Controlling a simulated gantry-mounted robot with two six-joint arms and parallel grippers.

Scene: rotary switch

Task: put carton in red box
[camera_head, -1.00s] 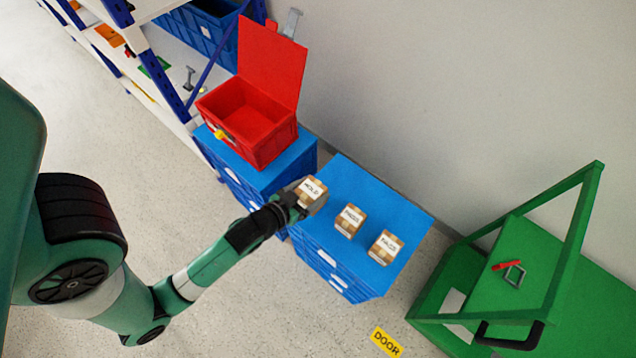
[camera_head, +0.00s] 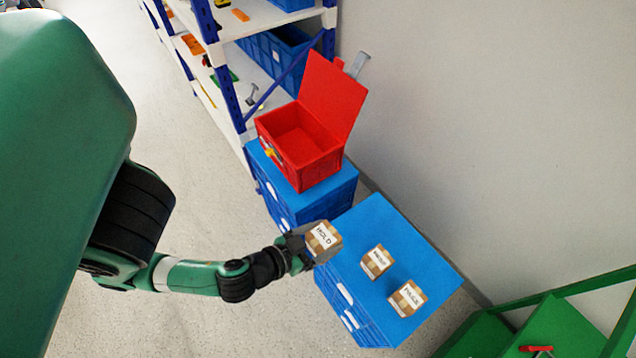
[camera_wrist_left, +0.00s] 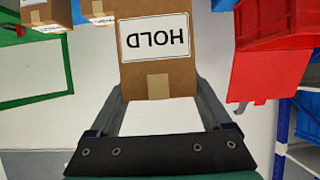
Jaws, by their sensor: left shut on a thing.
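A carton labelled HOLD (camera_head: 322,239) is in my left gripper (camera_head: 309,247), at the left edge of the blue crate top with the other cartons. In the left wrist view the HOLD carton (camera_wrist_left: 157,50) sits between the two fingers of the left gripper (camera_wrist_left: 160,95). I cannot tell whether its underside touches the crate top. The red box (camera_head: 304,148) stands open and looks empty, its lid (camera_head: 333,95) raised at the back. It also shows in the left wrist view (camera_wrist_left: 272,60), to the right of the carton. My right gripper is not in view.
Two more cartons (camera_head: 375,261) (camera_head: 408,298) stand on the blue crate stack (camera_head: 420,250). The red box rests on another blue crate stack (camera_head: 285,200). A shelf rack (camera_head: 235,60) stands behind left, a green cart (camera_head: 560,325) at lower right. A wall is behind.

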